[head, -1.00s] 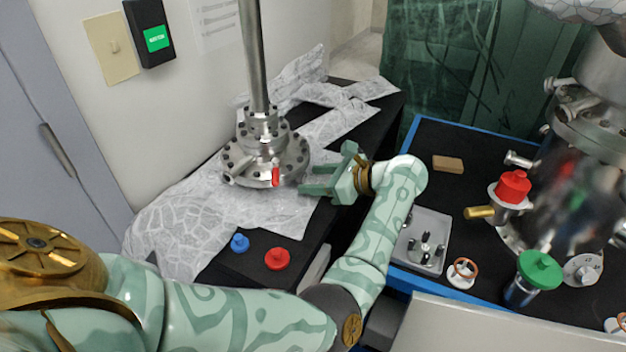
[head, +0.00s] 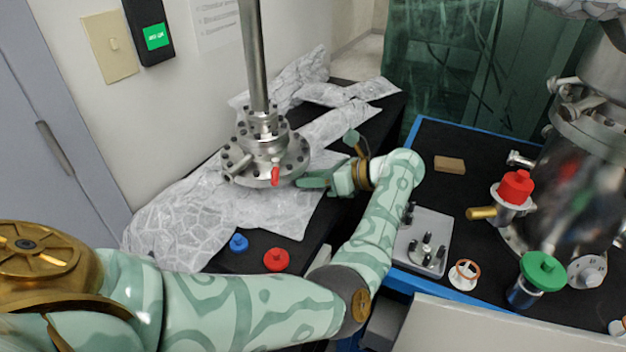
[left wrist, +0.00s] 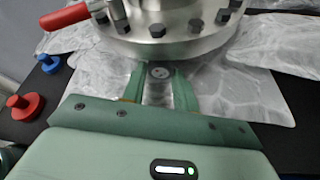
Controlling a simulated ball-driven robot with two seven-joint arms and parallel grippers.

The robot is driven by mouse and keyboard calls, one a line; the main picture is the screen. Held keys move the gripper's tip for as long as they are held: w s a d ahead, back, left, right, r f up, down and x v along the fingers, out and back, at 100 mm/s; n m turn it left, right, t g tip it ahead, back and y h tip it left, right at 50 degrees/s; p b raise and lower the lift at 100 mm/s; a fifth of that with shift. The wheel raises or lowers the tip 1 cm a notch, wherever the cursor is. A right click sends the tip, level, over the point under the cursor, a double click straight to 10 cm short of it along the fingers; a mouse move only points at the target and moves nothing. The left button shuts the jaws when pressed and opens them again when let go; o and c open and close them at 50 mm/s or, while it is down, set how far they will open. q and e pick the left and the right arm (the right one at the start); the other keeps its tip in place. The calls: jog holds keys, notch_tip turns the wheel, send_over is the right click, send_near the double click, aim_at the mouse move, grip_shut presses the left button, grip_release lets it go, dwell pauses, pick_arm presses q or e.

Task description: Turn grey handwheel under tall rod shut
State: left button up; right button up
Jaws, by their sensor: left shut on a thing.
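The tall metal rod (head: 255,55) rises from a bolted round flange (head: 290,158) on the black bench. My left gripper (head: 302,182) reaches in from the right, low beside the flange's front right edge. In the left wrist view its two green fingers (left wrist: 161,82) are close together under the flange rim. They are shut on a small grey round part (left wrist: 160,73) between their tips, which seems to be the grey handwheel. Most of it is hidden by the flange and fingers. A red handle (head: 275,176) sits on the flange's front. My right gripper is not in view.
Crinkled foil (head: 215,220) covers much of the bench. A blue knob (head: 238,242) and a red knob (head: 276,259) stand at its front. On the right, a blue-edged table holds a grey plate (head: 425,240), a red-capped valve (head: 515,188) and a green knob (head: 543,271).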

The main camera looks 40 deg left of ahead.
pick_arm(q)
jog(key=shift+m+g, duration=0.5)
jog(key=shift+m, duration=0.2)
jog(key=o, duration=1)
jog(key=shift+c, duration=0.2)
